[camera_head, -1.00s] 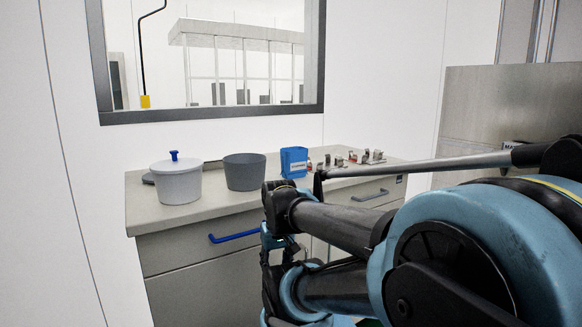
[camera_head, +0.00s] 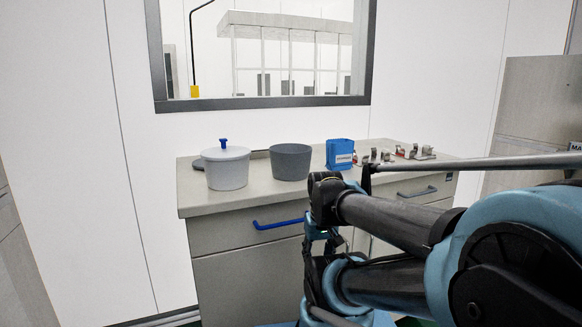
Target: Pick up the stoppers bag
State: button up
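I cannot make out a thing that is clearly the stoppers bag. A blue open-topped container (camera_head: 340,153) with a white label stands on the counter, right of the grey bucket; the label is too small to read. My folded arm crosses the right and lower middle of the picture, in front of the counter. My gripper cannot be made out among the arm links, so its fingers are not seen.
A white lidded pot (camera_head: 226,172) with a blue knob and a dark grey bucket (camera_head: 290,164) stand on the counter (camera_head: 245,198). Several small metal parts lie right of the blue container. A cabinet drawer has a blue handle (camera_head: 278,224). A window (camera_head: 265,102) is behind.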

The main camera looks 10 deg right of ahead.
aim_at(340, 152)
jog(key=z, duration=1.15)
jog(key=k, duration=1.95)
jog(key=u, duration=0.4)
jog(key=i, duration=1)
jog(key=u, duration=0.05)
